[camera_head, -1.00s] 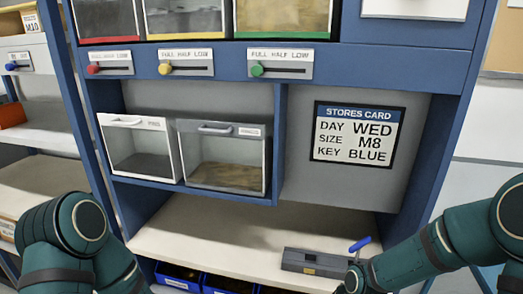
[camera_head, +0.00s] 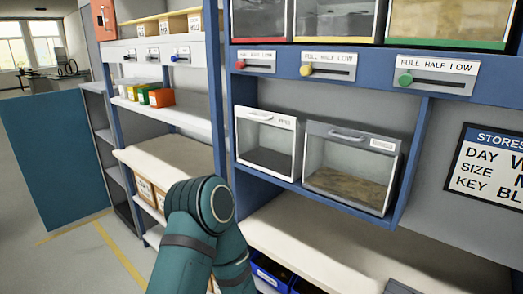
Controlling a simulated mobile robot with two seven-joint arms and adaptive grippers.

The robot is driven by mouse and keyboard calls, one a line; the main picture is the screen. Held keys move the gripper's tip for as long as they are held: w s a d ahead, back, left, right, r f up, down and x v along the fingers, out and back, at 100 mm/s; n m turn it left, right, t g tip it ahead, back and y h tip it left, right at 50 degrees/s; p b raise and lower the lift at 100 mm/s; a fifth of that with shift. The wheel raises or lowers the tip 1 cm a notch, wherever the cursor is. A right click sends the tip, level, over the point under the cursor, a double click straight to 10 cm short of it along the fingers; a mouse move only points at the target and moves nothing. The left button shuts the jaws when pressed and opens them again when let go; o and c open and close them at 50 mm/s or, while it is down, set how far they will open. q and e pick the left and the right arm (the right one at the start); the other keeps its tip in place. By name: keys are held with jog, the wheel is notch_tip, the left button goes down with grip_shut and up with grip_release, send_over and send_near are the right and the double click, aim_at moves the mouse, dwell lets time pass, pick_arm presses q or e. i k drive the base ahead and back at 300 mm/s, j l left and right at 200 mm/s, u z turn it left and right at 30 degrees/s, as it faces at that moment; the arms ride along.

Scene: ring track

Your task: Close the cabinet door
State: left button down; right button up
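A flat blue-teal panel (camera_head: 55,160) stands upright at the left, swung out beside a narrow grey shelf unit (camera_head: 100,135). It looks like an open cabinet door, but I cannot make out its hinge or a handle. My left arm shows at the bottom centre, in front of the shelves, and its gripper is out of the picture. My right arm and gripper are out of view. The panel is well to the left of my visible arm, with nothing touching it.
A blue rack with clear-front bins (camera_head: 265,140) fills the right, above a pale shelf (camera_head: 340,250). A second rack has small coloured boxes (camera_head: 150,96) and sliders. A stores card (camera_head: 490,165) is at the far right. Floor with yellow lines (camera_head: 115,250) is open at lower left.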

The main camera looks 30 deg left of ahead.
aim_at(50, 135)
jog(key=i+j+u, duration=0.1)
jog(key=j, duration=0.5)
jog(key=i+j+u, duration=0.15)
jog(key=j, duration=0.45)
jog(key=i+j+u, duration=0.1)
jog(key=j, duration=0.5)
jog(key=i+j+u, duration=0.1)
jog(key=i+j, duration=0.15)
jog(key=j, duration=0.3)
jog(key=i+j+u, duration=0.1)
jog(key=j, duration=0.45)
jog(key=i+j+u, duration=0.15)
jog(key=i+j, duration=0.2)
jog(key=j, duration=0.2)
jog(key=i+j+u, duration=0.1)
jog(key=i+j, duration=0.15)
jog(key=j, duration=0.25)
jog(key=i+j+u, duration=0.1)
jog(key=i+j, duration=0.15)
jog(key=j, duration=0.25)
jog(key=i+j, duration=0.25)
jog(key=j, duration=0.25)
jog(key=i+j+u, duration=0.15)
jog(key=j, duration=0.3)
jog(key=i+j, duration=0.35)
jog(key=i+j+u, duration=0.15)
jog(key=i+j, duration=0.15)
jog(key=j, duration=0.25)
